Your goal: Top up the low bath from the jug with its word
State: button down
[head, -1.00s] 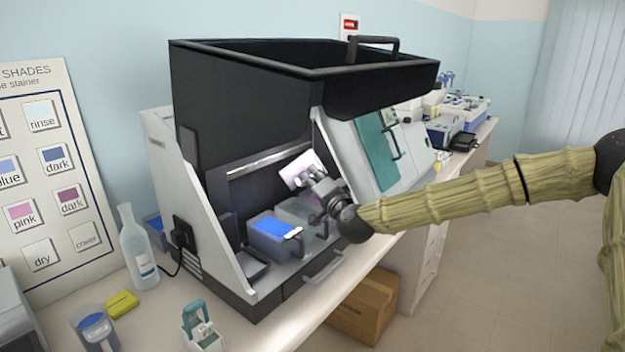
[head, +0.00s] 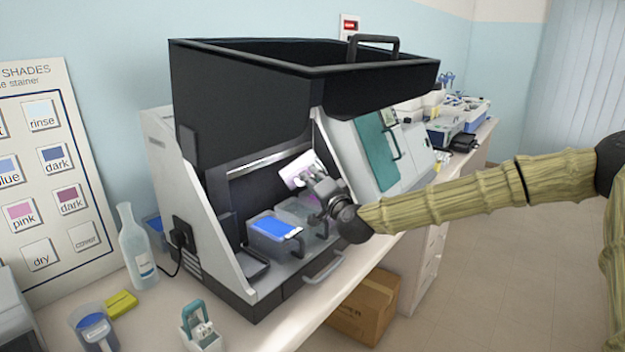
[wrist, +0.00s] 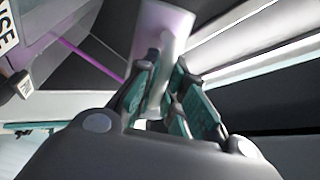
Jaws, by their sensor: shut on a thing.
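My gripper (head: 320,184) is shut on a small translucent jug with pinkish liquid (head: 298,172) and holds it tilted above the baths inside the open stainer (head: 235,262). The wrist view shows the jug (wrist: 163,38) between my two fingers (wrist: 168,92). Below it is a clear bath (head: 288,208) with some pink showing, partly hidden by my gripper. A bath with bright blue liquid (head: 272,240) stands in front of it. I cannot tell whether liquid is flowing from the jug, or read a word on it.
The stainer's black lid (head: 235,110) is raised above my gripper. A jug with blue liquid (head: 94,330), a yellow block (head: 121,304), a clear bottle (head: 137,255) and a slide holder (head: 200,332) stand at the left and front. A shades board (head: 55,170) leans on the wall.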

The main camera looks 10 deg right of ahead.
jog(key=shift+d+f+m+h+b, duration=0.15)
jog(key=shift+f+m+b, duration=0.2)
jog(key=shift+m+b, duration=0.6)
jog(key=shift+d+f+m+h+b, duration=0.15)
jog(key=shift+f+m+b, duration=0.2)
jog(key=shift+m+b, duration=0.6)
dwell(1.6)
jog(key=shift+a+r, duration=0.1)
dwell(0.4)
jog(key=shift+r+n, duration=0.25)
jog(key=shift+n, duration=0.35)
jog(key=shift+a, duration=0.1)
jog(key=shift+n+p, duration=0.3)
jog(key=shift+p, duration=0.05)
jog(key=shift+r+n+p, duration=0.4)
jog(key=shift+n+p, duration=0.05)
jog(key=shift+n, duration=0.25)
jog(key=shift+a+r+n, duration=0.1)
jog(key=shift+a+n, duration=0.05)
jog(key=shift+n, duration=0.35)
